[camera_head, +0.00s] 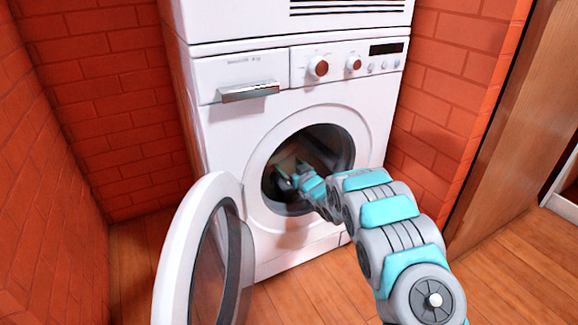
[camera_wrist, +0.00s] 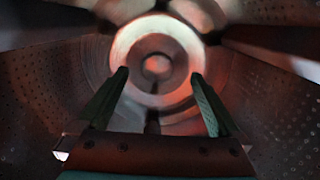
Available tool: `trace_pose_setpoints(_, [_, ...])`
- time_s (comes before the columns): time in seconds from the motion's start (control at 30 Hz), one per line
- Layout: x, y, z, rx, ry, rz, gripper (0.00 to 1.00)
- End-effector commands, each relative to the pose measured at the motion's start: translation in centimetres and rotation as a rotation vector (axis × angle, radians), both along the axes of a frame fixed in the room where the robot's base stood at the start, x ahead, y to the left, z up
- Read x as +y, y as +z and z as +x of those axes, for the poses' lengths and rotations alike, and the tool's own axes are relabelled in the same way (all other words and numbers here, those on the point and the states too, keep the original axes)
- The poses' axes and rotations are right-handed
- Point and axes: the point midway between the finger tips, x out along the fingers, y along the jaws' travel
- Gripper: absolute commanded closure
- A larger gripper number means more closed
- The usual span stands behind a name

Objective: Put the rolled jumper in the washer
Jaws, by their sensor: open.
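The white washer (camera_head: 225,135) stands against the brick wall with its round door (camera_head: 172,262) swung open to the left. My arm reaches through the round opening, and my gripper (camera_head: 284,180) is inside the dark drum, partly in shadow. In the wrist view my gripper (camera_wrist: 159,76) has its two fingers spread apart with nothing between them. They point towards the pale round hub (camera_wrist: 157,66) at the back of the perforated drum (camera_wrist: 40,90). I cannot make out the rolled jumper in either view.
The washer's opening rim (camera_head: 254,165) surrounds my arm closely. The open door stands out over the wooden floor (camera_head: 300,300) at the left. Brick walls (camera_head: 100,80) close in on both sides, and a wooden panel (camera_head: 510,120) stands at the right.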

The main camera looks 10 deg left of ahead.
Motion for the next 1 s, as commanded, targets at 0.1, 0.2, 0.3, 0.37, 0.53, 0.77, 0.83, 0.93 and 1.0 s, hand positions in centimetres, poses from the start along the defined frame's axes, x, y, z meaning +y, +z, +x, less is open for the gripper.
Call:
trace_pose_setpoints(0.1, [-0.2, 0.0, -0.3, 0.001, -0.001, -0.001, 0.00])
trace_pose_setpoints(0.2, [-0.6, 0.1, -0.7, 0.001, -0.001, -0.002, 0.00])
trace_pose_setpoints(0.3, [-1.1, 0.2, -1.5, -0.001, 0.000, -0.001, 0.00])
trace_pose_setpoints(0.37, [-1.5, 0.2, -2.1, 0.002, -0.001, -0.001, 0.00])
trace_pose_setpoints(0.53, [-2.8, 0.6, -4.0, 0.001, -0.002, -0.001, 0.00])
trace_pose_setpoints(0.77, [-4.2, 0.6, -6.1, 0.002, -0.001, -0.001, 0.00])
trace_pose_setpoints(0.83, [-4.3, 0.6, -6.4, 0.001, -0.001, -0.001, 0.00])
trace_pose_setpoints(0.93, [-4.4, 0.6, -6.4, 0.000, 0.000, 0.000, 0.00])
trace_pose_setpoints(1.0, [-4.4, 0.7, -6.4, 0.000, 0.000, 0.000, 0.00])
